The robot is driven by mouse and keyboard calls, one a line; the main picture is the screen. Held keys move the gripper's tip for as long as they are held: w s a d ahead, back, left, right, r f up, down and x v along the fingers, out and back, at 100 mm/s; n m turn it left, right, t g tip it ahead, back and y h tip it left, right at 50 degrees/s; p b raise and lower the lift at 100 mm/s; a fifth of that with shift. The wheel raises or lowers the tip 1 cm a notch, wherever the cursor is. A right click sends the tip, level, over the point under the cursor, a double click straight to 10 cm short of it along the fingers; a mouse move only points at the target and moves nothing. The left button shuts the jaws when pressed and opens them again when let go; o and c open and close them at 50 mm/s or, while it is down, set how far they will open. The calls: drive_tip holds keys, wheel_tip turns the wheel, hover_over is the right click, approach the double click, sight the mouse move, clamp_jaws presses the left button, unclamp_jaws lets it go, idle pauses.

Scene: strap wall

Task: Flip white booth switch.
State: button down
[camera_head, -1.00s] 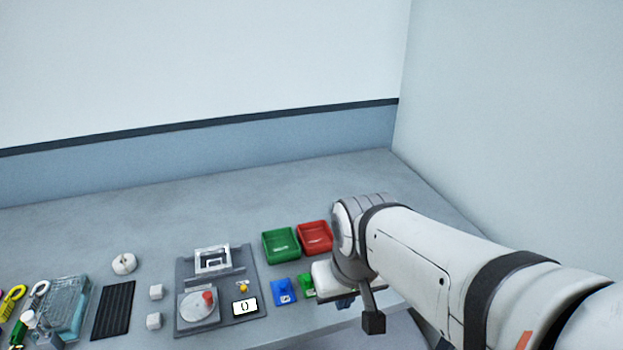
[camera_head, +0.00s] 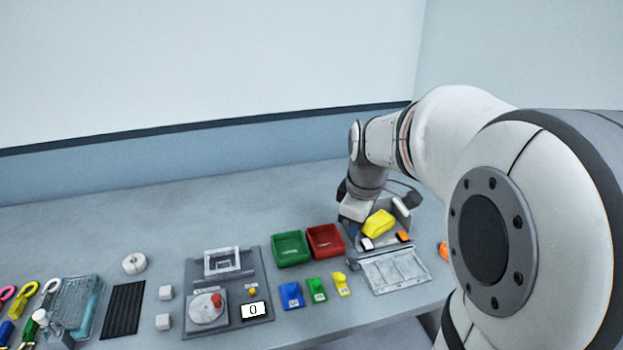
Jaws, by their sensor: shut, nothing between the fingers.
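A grey booth-like unit (camera_head: 392,267) stands at the right of the bench, partly behind my arm. Its front edge carries a small white block that looks like the white switch (camera_head: 367,244) and, to its right, an orange one (camera_head: 402,236). A yellow block (camera_head: 379,222) lies behind them. My gripper (camera_head: 355,231) points down at the unit's left side, just left of the white switch. Its fingers are small and dark here and appear shut and empty. Whether they touch the switch cannot be told. The switch's position is too small to read.
Green (camera_head: 291,249) and red (camera_head: 326,241) trays stand left of my gripper. Blue (camera_head: 291,295), green (camera_head: 317,289) and yellow (camera_head: 341,284) tags lie in front. A grey station with a red knob (camera_head: 216,300) and display (camera_head: 253,309) is further left. The bench behind is clear.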

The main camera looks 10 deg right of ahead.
drive_tip(key=w+d+f+n, duration=0.2)
drive_tip(key=w+d+n, duration=0.6)
drive_tip(key=w+d, duration=0.2)
drive_tip(key=p, duration=0.2)
approach(366, 240)
drive_tip(key=f, duration=0.3)
drive_tip(key=w+f, duration=0.1)
drive_tip(key=f, duration=0.2)
drive_tip(key=shift+w+f, duration=0.2)
drive_tip(key=shift+f, duration=0.2)
drive_tip(key=shift+g, duration=0.3)
